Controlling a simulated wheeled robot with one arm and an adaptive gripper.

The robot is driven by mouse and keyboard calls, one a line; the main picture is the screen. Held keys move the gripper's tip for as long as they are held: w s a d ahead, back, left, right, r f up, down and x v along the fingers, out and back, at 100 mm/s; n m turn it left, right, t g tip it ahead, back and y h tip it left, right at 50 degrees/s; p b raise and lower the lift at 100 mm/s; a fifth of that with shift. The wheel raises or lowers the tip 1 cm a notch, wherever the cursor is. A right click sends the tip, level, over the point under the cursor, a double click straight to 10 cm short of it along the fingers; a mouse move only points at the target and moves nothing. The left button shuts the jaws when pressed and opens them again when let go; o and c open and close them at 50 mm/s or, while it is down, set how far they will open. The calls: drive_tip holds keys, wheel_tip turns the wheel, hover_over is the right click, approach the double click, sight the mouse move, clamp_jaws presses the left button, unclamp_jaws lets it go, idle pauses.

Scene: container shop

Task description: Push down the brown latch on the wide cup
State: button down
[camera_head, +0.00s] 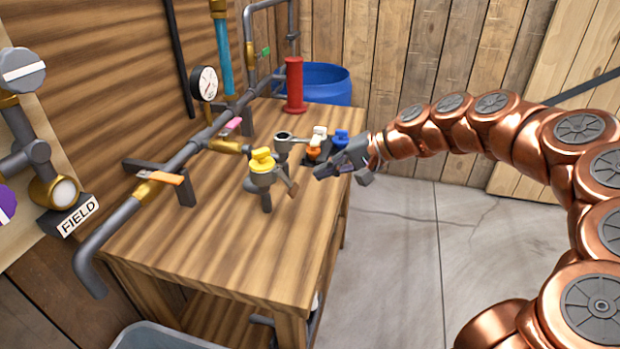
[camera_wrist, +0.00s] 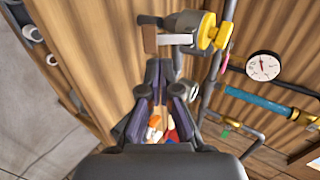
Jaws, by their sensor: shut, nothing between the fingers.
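A grey cup (camera_head: 260,183) with a yellow plug (camera_head: 262,160) in its top stands on a short grey post near the front of the wooden table. A grey arm with a brown latch end (camera_head: 293,190) sticks out from its right side. In the wrist view the cup (camera_wrist: 186,24) is at the top, with the yellow plug (camera_wrist: 206,32) on its right and the brown latch (camera_wrist: 150,38) on its left. My gripper (camera_head: 322,172) is shut and empty, right of the latch and apart from it in the head view. In the wrist view its fingertips (camera_wrist: 160,66) point toward the latch.
Behind the cup stand an open grey cup (camera_head: 283,138) and small white, orange and blue plugs (camera_head: 319,136). A red cylinder (camera_head: 295,85) and a blue barrel (camera_head: 325,82) are farther back. Pipes with a gauge (camera_head: 204,83) run along the left wall. The table's front (camera_head: 200,255) is clear.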

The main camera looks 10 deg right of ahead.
drive_tip(key=v, duration=0.8)
idle(0.6)
